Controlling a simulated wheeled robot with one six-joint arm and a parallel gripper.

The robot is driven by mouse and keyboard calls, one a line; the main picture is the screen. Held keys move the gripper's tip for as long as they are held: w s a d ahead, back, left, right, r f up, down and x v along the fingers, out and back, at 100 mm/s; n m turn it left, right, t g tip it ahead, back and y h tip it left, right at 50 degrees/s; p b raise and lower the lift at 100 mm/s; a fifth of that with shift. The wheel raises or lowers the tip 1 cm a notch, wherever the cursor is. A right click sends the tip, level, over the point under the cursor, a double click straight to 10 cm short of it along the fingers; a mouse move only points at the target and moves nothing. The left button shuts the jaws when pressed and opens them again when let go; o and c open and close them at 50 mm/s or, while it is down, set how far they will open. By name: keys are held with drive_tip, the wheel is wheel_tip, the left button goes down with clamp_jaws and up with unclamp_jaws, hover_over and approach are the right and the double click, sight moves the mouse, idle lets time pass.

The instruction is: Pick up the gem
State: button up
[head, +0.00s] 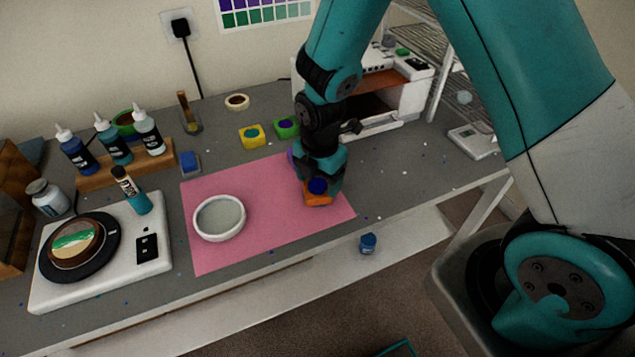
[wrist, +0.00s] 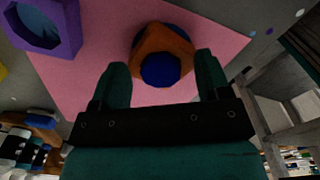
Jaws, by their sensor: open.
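An orange block (head: 318,200) with a round dark blue piece (head: 317,186) on it is near the right front part of the pink mat (head: 250,250). In the wrist view, the orange block (wrist: 166,38) and its blue piece (wrist: 161,69) show ahead of my palm. My gripper (head: 320,176) is open above them, with one finger on each side in the wrist view (wrist: 162,64). Contact cannot be told. A small blue faceted object (head: 368,243) lies apart, below the table's front edge. Which blue piece is the gem is not certain.
A white round dish (head: 219,217) is on the mat, left of my gripper. A purple mold with blue fill (wrist: 45,25) is close by; yellow (head: 252,136) and green (head: 286,127) molds stand behind.

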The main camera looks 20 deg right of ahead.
drive_tip(key=shift+s+f, duration=0.1)
drive_tip(key=shift+f, duration=0.25)
drive_tip(key=shift+c, duration=1.1)
clamp_jaws()
